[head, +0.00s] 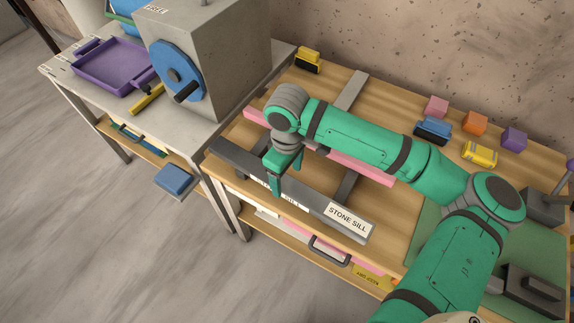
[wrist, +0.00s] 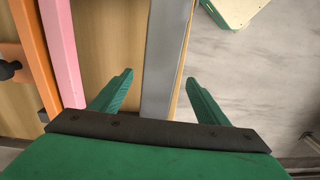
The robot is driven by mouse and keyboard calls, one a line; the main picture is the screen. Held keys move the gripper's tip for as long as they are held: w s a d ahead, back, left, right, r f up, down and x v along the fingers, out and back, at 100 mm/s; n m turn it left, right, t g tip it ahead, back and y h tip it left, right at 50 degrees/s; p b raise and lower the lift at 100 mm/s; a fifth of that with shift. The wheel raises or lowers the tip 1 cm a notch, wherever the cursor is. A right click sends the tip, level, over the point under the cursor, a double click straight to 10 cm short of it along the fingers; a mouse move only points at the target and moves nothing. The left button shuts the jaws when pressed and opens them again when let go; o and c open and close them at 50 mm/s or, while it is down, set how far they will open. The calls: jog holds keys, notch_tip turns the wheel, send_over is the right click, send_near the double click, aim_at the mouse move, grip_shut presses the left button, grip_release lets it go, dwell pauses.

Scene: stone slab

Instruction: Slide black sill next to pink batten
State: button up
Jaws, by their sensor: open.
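The black sill (head: 228,155) is a long dark grey bar along the table's front edge, with a white "STONE SILL" label near its right end. The pink batten (head: 360,172) lies farther back, roughly parallel, with bare wood between them; my arm hides its middle. My gripper (head: 277,185) is open over the sill and covers part of it. In the wrist view, my gripper (wrist: 160,78) has a finger on each side of the grey sill (wrist: 168,50). The pink batten (wrist: 62,45) is to the left, apart from it. Finger contact with the sill cannot be told.
Grey crosspieces (head: 351,90) lie on the table. An orange strip (wrist: 32,45) is beside the batten in the wrist view. A grey machine (head: 225,60) stands at the left.

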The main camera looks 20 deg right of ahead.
aim_at(287, 184)
jog(key=shift+f, duration=1.75)
grip_shut()
